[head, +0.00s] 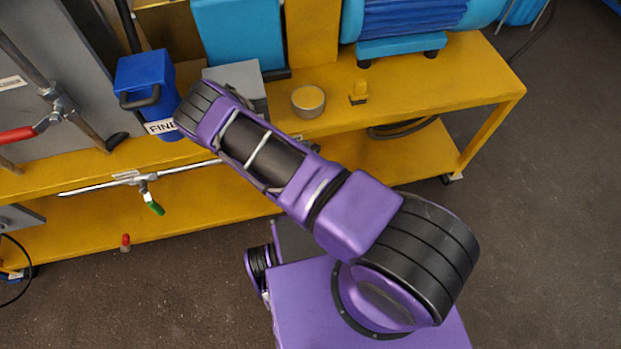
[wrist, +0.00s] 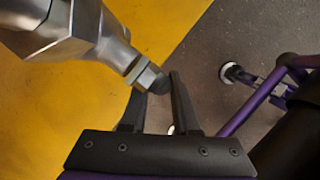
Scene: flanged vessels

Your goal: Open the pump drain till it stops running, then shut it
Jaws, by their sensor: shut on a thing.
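In the wrist view my gripper (wrist: 160,85) has its two black fingers closed around the small dark rounded tip (wrist: 161,84) of a metal fitting (wrist: 75,35). The fitting is silver, with a hex nut just behind the tip, and it enters from the upper left. I cannot tell whether this fitting is the pump drain. Its outlet and any flow are not visible. In the head view my arm hides my gripper. A pipe (head: 85,188) with a green-handled valve (head: 151,202) runs low along the bench, left of my arm.
A yellow bench (head: 430,98) with a lower shelf spans the view. A red-handled valve (head: 20,134) is at left. Floor at right is clear.

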